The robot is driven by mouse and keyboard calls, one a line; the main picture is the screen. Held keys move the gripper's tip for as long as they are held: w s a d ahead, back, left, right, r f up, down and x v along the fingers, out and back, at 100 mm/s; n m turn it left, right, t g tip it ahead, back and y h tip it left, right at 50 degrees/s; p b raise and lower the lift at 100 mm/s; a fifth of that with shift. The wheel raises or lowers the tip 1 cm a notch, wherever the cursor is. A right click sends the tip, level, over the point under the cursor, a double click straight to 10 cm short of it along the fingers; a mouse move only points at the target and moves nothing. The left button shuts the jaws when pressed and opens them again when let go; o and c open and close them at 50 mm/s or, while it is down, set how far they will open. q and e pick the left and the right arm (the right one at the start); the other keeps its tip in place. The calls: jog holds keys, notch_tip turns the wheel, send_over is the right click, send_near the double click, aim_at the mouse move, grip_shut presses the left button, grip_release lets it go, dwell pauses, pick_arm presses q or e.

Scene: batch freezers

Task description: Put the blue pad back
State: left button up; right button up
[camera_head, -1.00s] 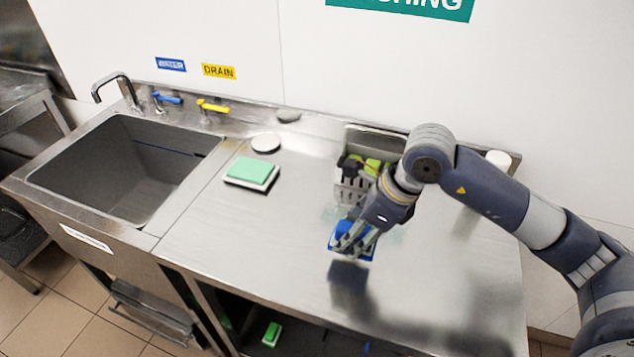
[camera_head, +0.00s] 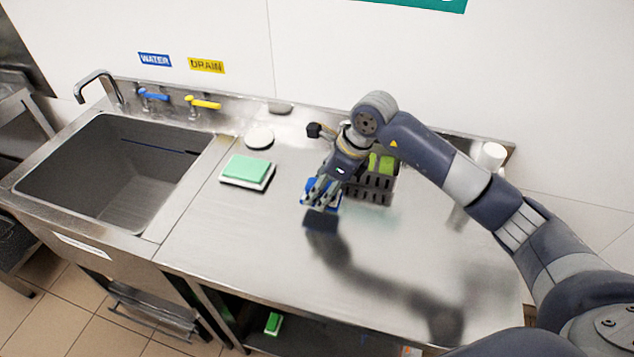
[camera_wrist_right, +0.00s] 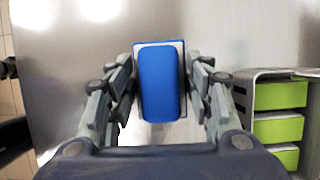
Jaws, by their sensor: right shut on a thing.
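The blue pad (camera_wrist_right: 159,84) is between the fingers of my right gripper (camera_wrist_right: 160,90) in the right wrist view. It has a rounded blue top on a pale, blue-edged base. In the head view my right gripper (camera_head: 319,193) is shut on the blue pad (camera_head: 335,200), which is mostly hidden behind the fingers. A shadow lies on the counter just below, so the pad appears held above the surface. A dark slotted holder (camera_head: 371,188) with green pads stands to the right of the gripper; its green contents also show in the right wrist view (camera_wrist_right: 279,129). My left gripper is not in view.
A green pad on a white base (camera_head: 247,172) lies on the steel counter (camera_head: 250,240), left of the gripper. A round white disc (camera_head: 259,137) is behind it. The sink (camera_head: 110,170) is at left. A white cylinder (camera_head: 490,157) stands at back right. The front counter is clear.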

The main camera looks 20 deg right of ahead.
jog(key=shift+w+f+p, duration=0.1)
jog(key=shift+w+p, duration=0.35)
jog(key=shift+w, duration=1.35)
notch_tip(320, 180, down, 2)
jog(key=shift+f+p, duration=0.25)
jog(key=shift+p, duration=0.55)
jog(key=shift+f, duration=0.6)
jog(key=shift+f, duration=0.1)
jog(key=shift+f, duration=0.15)
jog(key=o, duration=1)
jog(key=shift+o, duration=0.2)
